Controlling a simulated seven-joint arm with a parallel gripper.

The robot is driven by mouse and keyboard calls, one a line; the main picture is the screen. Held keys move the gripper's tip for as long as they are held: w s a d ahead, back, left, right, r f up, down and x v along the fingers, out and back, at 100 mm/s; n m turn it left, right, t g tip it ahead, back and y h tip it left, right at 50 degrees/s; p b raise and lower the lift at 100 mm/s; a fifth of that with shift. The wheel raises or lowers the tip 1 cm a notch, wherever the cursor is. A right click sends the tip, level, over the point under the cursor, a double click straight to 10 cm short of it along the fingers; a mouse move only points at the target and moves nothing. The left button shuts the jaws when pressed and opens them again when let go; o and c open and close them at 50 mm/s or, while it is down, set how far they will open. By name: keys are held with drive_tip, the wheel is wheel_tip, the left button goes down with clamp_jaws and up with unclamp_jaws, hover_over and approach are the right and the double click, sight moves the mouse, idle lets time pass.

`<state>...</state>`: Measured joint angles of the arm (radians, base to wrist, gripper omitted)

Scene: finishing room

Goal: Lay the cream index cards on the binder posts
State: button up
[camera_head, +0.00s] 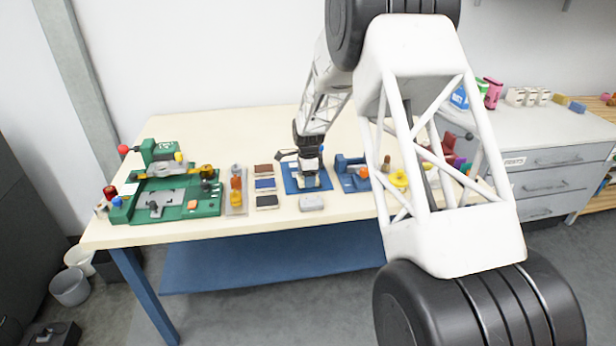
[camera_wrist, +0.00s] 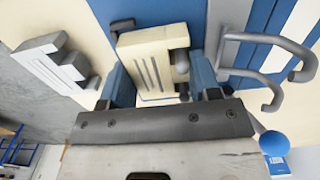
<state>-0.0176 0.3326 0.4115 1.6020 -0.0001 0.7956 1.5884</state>
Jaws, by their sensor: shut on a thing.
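My gripper (camera_wrist: 160,84) is shut on the cream index cards (camera_wrist: 148,52), seen in the wrist view as a cream block with dark slots between the two blue fingers. In the head view, my gripper (camera_head: 309,166) is low over a blue base (camera_head: 290,186) on the table, and the cards are too small to tell there. In the wrist view, bent grey rods (camera_wrist: 272,62) stand over a blue surface right of the cards. I cannot tell which parts are the binder posts, or whether the cards touch them.
A grey slotted piece (camera_head: 312,203) lies in front of the blue base. Left are small trays of brown, blue and pale pieces (camera_head: 265,185) and a green fixture (camera_head: 128,205). Another blue device (camera_head: 352,172) stands close on the right. The table's back left is clear.

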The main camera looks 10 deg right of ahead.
drive_tip(key=shift+f, duration=0.3)
drive_tip(key=o, duration=0.6)
drive_tip(key=shift+r, duration=0.15)
drive_tip(key=shift+r, duration=5.35)
